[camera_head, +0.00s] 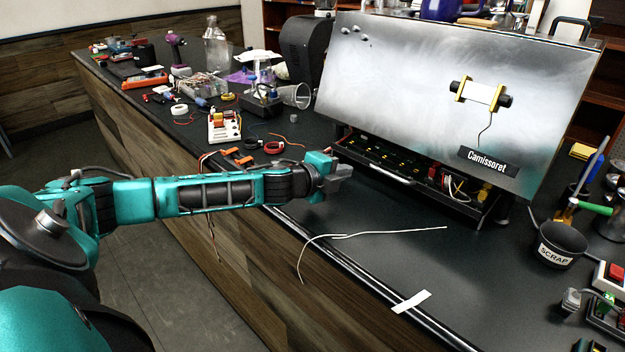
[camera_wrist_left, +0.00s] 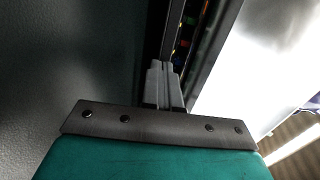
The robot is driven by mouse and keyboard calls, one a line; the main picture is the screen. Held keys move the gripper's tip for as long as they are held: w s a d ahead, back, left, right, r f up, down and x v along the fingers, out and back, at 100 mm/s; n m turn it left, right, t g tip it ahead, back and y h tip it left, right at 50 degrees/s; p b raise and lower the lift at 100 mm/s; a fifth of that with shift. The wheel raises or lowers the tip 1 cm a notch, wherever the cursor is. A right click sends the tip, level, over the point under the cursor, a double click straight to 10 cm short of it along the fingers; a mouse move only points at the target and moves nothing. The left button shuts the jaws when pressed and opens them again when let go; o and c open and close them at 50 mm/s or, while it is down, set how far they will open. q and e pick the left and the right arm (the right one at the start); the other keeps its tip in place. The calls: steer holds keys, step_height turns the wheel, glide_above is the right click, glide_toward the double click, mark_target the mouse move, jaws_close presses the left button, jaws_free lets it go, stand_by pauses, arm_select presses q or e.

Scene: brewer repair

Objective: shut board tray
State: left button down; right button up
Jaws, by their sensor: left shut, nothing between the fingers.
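The brewer (camera_head: 450,85) is a large metal-fronted box labelled Camissoret on the dark counter. Its board tray (camera_head: 385,172) sits low under the front panel, partly pulled out, with a bar handle along its front edge and a board and wires inside. My left gripper (camera_head: 345,172) is shut and empty at the left end of the tray's front. In the left wrist view the closed fingers (camera_wrist_left: 163,72) point at the tray's dark edge (camera_wrist_left: 185,45), close to it; I cannot tell whether they touch. My right gripper is not in view.
A white wire (camera_head: 370,235) and a white strip (camera_head: 411,301) lie on the counter in front. A black scrap cup (camera_head: 560,244) stands at the right. Tools and parts, including a red tape roll (camera_head: 273,148), crowd the counter at the left.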

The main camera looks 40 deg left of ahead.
arm_select(q)
steer(key=b+v, duration=0.1)
steer(key=v, duration=0.5)
steer(key=shift+s+a+f, duration=0.15)
steer(key=shift+s, duration=0.05)
steer(key=shift+s+r, duration=0.3)
steer(key=shift+s, duration=0.15)
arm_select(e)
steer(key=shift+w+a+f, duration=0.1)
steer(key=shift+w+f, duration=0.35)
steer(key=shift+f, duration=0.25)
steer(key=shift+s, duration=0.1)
